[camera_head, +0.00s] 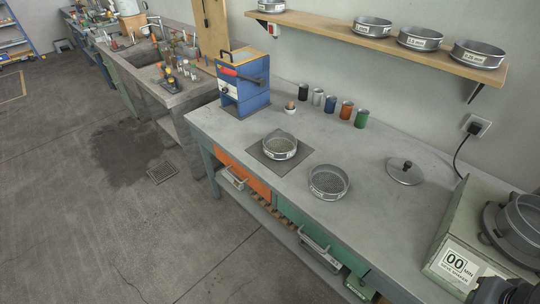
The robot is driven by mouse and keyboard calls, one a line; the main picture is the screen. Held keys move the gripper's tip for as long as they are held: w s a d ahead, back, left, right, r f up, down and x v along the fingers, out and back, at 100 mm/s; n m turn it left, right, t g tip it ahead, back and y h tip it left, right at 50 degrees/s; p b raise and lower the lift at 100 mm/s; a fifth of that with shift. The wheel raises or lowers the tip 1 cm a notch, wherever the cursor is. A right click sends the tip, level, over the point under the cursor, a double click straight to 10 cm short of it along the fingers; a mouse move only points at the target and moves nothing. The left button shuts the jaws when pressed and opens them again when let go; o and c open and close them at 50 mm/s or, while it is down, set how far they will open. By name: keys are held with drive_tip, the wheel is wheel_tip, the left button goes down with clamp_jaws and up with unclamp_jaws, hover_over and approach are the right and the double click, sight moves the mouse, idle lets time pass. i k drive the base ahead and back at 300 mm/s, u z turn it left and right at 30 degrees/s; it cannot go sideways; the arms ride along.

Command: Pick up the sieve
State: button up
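Several round metal sieves are in view. One sieve (280,155) stands on a dark square mat on the concrete bench, with grainy material in it. A second sieve (328,195) stands on the bare bench just to its right and nearer the front edge; its bottom looks grey and grainy. Another sieve-like metal pan (525,222) sits on the sieve shaker at the right. More labelled sieves stand on the wall shelf, such as one at its right end (478,56).
The sieve shaker (462,235) fills the bench's right end. A lid with a knob (404,172) lies near the wall. Coloured cups (346,110) and a blue box device (243,85) stand at the back left. The bench (365,220) is clear around the second sieve.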

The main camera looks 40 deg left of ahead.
sight(278, 144)
drive_tip(key=k, duration=0.75)
drive_tip(key=u, duration=1.15)
drive_tip(key=i, duration=0.9)
drive_tip(key=u, duration=0.35)
